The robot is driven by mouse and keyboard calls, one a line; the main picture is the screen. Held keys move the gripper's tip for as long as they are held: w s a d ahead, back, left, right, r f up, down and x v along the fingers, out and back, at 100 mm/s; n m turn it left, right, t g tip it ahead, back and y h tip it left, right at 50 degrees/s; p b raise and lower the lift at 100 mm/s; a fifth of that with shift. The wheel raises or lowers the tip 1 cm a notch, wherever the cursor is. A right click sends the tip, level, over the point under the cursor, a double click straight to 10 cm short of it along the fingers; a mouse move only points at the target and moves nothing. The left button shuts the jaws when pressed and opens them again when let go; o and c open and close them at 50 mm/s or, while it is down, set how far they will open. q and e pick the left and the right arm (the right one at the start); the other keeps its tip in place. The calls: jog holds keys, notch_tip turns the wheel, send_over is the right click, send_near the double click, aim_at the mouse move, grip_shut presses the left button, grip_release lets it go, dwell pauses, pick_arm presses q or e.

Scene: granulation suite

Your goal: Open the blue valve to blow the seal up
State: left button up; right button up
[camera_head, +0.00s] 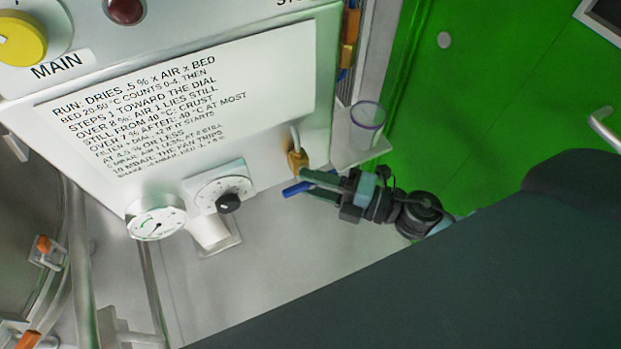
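The blue valve handle (296,189) shows as a short blue lever below a brass valve fitting (297,160) at the lower right corner of the white control panel. My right gripper (312,184) comes in from the right, its dark greenish fingers pointing left at the handle. The fingertips overlap the handle in the picture, and the handle's right part is hidden by them. I cannot tell whether the fingers touch or clasp it. My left gripper is not in view.
A panel label (190,90) carries printed instructions. Below it are a round gauge (157,223) and a dial with a black knob (228,202). A clear cup (367,123) stands on a ledge just above my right gripper. A yellow MAIN knob (22,40) is at top left.

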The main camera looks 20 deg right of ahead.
jog(key=shift+w+a, duration=0.3)
jog(key=shift+a, duration=0.05)
